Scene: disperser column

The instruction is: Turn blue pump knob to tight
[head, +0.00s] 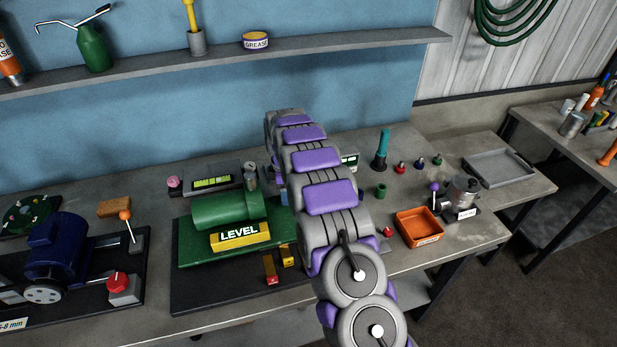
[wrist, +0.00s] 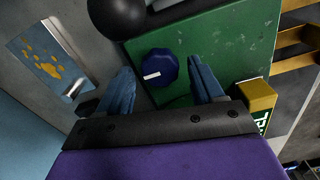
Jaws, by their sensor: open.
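A dark blue faceted knob (wrist: 160,68) with a white pointer mark sits on a green plate (wrist: 225,45) in the wrist view. The mark points left and slightly down in that picture. My gripper (wrist: 162,80) is open, with one blue finger on each side of the knob. I see gaps between knob and fingers, but cannot tell how deep the fingers reach. No tight label is readable. In the head view my arm covers the gripper and the knob; the green base (head: 190,248) shows at its left.
A green cylinder (head: 228,210) and a yellow LEVEL block (head: 240,237) stand left of my arm. A dark round part (wrist: 117,15) is near the knob in the wrist view. A blue motor (head: 57,246) stands far left. An orange tray (head: 419,226) lies right.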

